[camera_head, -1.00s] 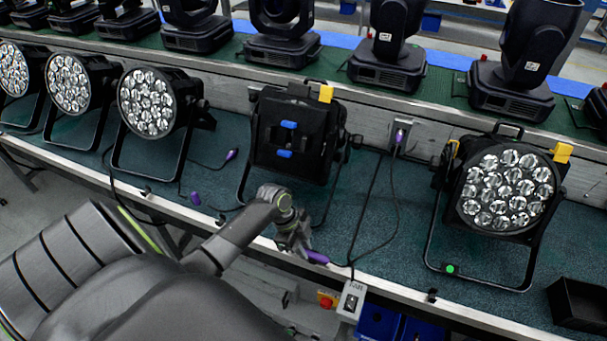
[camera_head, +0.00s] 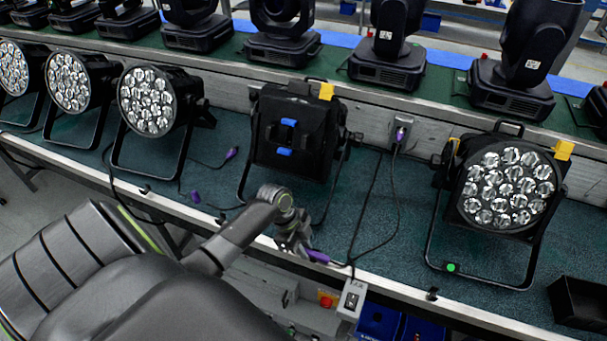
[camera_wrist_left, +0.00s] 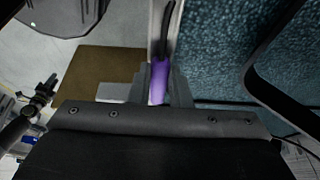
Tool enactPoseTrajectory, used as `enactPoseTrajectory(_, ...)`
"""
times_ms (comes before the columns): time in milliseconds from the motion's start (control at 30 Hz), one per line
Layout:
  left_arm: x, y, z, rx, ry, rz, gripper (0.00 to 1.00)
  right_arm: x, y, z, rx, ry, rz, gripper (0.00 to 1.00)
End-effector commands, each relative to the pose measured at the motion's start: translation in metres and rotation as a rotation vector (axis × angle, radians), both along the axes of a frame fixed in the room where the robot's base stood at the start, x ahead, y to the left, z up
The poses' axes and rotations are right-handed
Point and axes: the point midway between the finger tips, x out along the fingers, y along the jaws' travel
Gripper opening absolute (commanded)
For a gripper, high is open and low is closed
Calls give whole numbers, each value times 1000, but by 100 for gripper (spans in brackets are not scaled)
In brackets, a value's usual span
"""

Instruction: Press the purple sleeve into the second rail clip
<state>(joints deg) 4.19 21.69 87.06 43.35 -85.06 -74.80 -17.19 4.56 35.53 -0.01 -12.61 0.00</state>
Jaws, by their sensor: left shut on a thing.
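A purple sleeve (camera_head: 319,257) on a black cable is at the front rail (camera_head: 390,284) of the bench in the head view. My left gripper (camera_head: 304,247) is shut on it. In the left wrist view the purple sleeve (camera_wrist_left: 160,80) stands between the two fingers (camera_wrist_left: 161,92), with the black cable running on from its far end. It lies along the pale rail strip. The clip under or beside the sleeve is hidden, so I cannot tell whether the sleeve is seated. Small dark clips (camera_head: 433,294) show elsewhere on the rail. My right gripper is not in view.
A par can turned backward (camera_head: 298,135) stands just behind my gripper. Another par can (camera_head: 505,190) stands to the right, with a black bin (camera_head: 580,303) beyond it. A switch box (camera_head: 351,299) hangs below the rail. Loose purple connectors (camera_head: 231,153) lie on the bench.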

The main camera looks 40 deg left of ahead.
Motion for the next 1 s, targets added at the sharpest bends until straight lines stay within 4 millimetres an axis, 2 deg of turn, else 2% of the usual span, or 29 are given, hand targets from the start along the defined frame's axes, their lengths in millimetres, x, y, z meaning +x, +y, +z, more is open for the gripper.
enactPoseTrajectory(33,-5,0,-6,-1,14,3,0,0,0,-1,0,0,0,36)
enactPoseTrajectory(167,-5,0,-6,-1,16,3,0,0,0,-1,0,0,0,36)
enactPoseTrajectory(200,-6,0,-6,-2,17,3,21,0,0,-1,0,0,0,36)
enactPoseTrajectory(367,-4,0,-6,-1,13,4,42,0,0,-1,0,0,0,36)
enactPoseTrajectory(767,-2,2,1,1,5,1,42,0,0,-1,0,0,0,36)
enactPoseTrajectory(867,-3,7,11,2,4,1,42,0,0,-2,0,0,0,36)
enactPoseTrajectory(1000,-6,18,37,6,2,-1,42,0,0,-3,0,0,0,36)
